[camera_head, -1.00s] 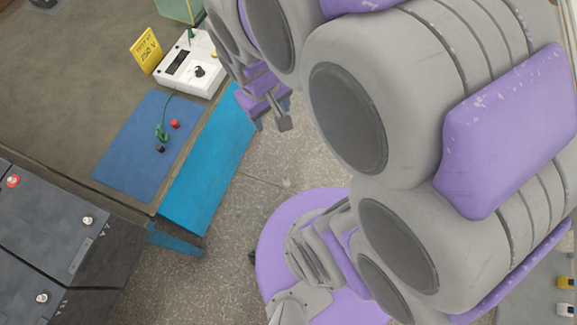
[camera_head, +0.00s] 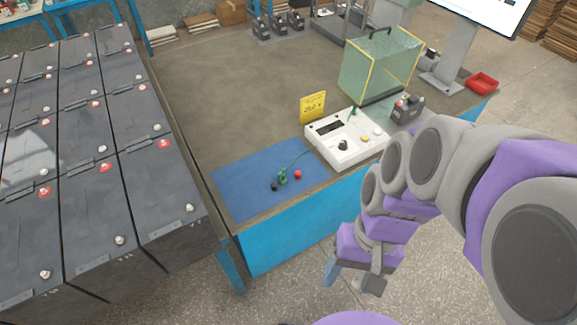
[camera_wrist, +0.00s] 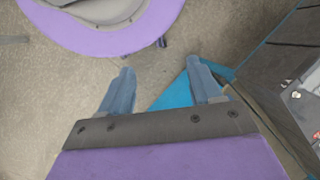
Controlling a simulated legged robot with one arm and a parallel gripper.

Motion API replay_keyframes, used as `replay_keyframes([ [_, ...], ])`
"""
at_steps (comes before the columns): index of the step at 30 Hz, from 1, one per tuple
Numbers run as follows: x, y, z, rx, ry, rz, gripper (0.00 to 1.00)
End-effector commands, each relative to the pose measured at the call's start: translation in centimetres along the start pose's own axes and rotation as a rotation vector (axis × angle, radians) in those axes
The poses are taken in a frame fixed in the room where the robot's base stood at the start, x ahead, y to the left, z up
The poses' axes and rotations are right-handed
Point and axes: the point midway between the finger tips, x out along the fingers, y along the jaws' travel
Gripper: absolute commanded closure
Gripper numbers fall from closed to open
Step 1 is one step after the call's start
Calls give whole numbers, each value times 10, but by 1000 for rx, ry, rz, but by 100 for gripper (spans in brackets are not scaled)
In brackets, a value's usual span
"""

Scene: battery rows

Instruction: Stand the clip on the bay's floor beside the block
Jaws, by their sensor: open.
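A green clip (camera_head: 283,177) with a green lead lies on the blue mat (camera_head: 240,190) at the bench's near end. The lead runs to the white tester box (camera_head: 346,150). A clear, yellow-edged bay (camera_head: 380,65) stands at the bench's right side. My gripper (camera_head: 350,280) hangs off the bench's near right side, below the blue edge. In the wrist view my gripper (camera_wrist: 160,70) is open and empty, pointing at floor and the blue bench side.
Rows of dark batteries (camera_head: 95,150) fill the left. A yellow sign (camera_head: 313,106) stands behind the tester. Red and black knobs lie on the mat. A red tray (camera_head: 482,83) and monitor stand (camera_head: 445,75) are at the far right. The bench's middle is clear.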

Motion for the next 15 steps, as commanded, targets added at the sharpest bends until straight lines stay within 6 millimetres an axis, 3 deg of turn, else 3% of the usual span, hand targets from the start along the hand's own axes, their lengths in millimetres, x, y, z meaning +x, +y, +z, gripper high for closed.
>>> replay_keyframes([
  [15,12,-99,-87,197,-325,-471,36],
])
